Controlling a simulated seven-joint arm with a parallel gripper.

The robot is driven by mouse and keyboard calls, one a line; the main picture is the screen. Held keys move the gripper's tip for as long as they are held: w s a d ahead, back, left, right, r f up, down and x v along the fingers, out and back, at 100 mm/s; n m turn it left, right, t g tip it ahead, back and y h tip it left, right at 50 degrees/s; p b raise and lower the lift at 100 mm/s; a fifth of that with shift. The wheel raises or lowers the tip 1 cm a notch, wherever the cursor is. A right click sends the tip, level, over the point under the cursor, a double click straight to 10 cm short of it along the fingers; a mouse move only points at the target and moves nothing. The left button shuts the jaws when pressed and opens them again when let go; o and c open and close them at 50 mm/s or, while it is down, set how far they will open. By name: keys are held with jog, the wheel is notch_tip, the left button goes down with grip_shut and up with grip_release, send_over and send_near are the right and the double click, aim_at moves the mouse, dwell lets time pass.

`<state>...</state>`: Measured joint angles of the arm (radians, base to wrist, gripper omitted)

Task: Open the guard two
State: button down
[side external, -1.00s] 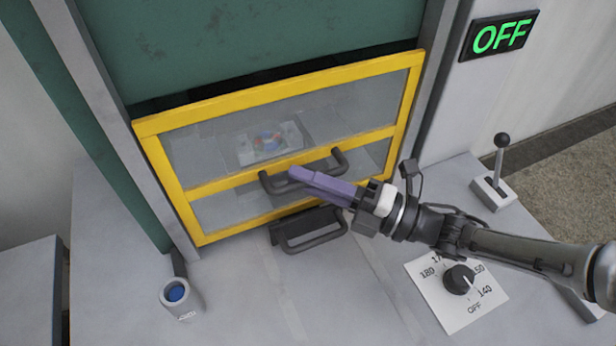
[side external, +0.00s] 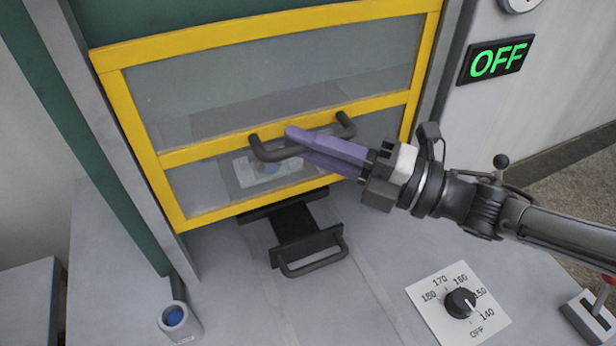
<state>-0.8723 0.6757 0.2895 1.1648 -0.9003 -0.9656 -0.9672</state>
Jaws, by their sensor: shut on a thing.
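The guard (side external: 136,118) is a clear panel in a yellow frame, seen in the side external view. It stands raised, with its lower edge above the grey bench. A dark bar handle (side external: 263,152) is fixed on its middle rail. My gripper (side external: 297,142), with purple fingers, comes from the right and is shut on this handle. The fingers hide part of the bar.
A dark slide with a second handle (side external: 318,262) sticks out below the guard. A blue button (side external: 174,317) is at front left. A dial (side external: 461,302) and a lever (side external: 596,306) are at right. A sign (side external: 497,60) reads OFF.

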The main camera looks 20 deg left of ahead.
aim_at(261, 102)
notch_tip(261, 102, up, 4)
jog(key=shift+r, duration=0.2)
jog(key=c, duration=0.8)
grip_release()
jog(key=shift+c, duration=0.2)
jog(key=shift+f, duration=0.1)
jog(key=d+f, duration=0.1)
jog(key=d, duration=1.2)
jog(key=shift+d+f, duration=0.4)
